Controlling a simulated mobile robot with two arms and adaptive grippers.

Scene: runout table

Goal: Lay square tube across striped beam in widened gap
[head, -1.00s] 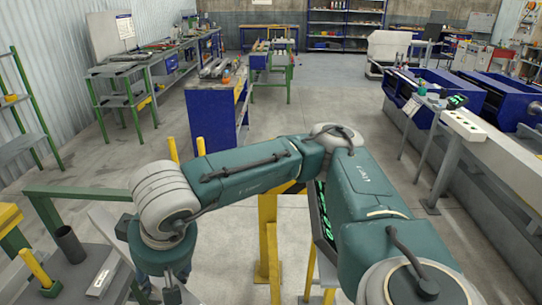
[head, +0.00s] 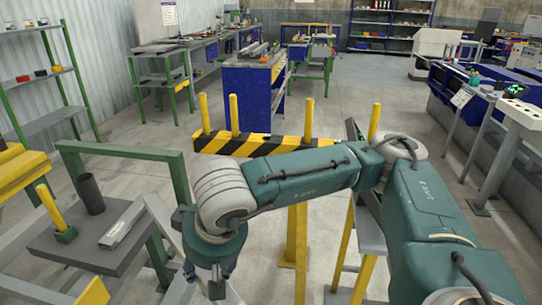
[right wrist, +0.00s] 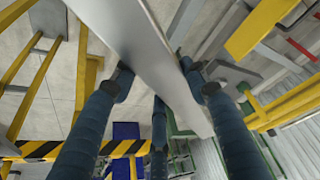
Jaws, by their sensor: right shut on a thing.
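The striped beam (head: 262,146), black and yellow, runs across the middle of the head view with upright yellow posts along it. The wider space between posts is at its middle. My right gripper (head: 207,277) is low at the left of the head view, partly hidden by its own wrist. In the right wrist view its blue fingers (right wrist: 165,82) are closed around a long light-grey square tube (right wrist: 165,60). The tube (head: 163,216) also shows slanting behind the wrist in the head view, apart from the beam and to its near left. My left gripper is not in view.
A grey bench (head: 75,240) at left carries a dark round tube (head: 92,195), a grey block (head: 122,226) and a yellow peg (head: 48,205). A green frame (head: 125,151) rises behind it.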

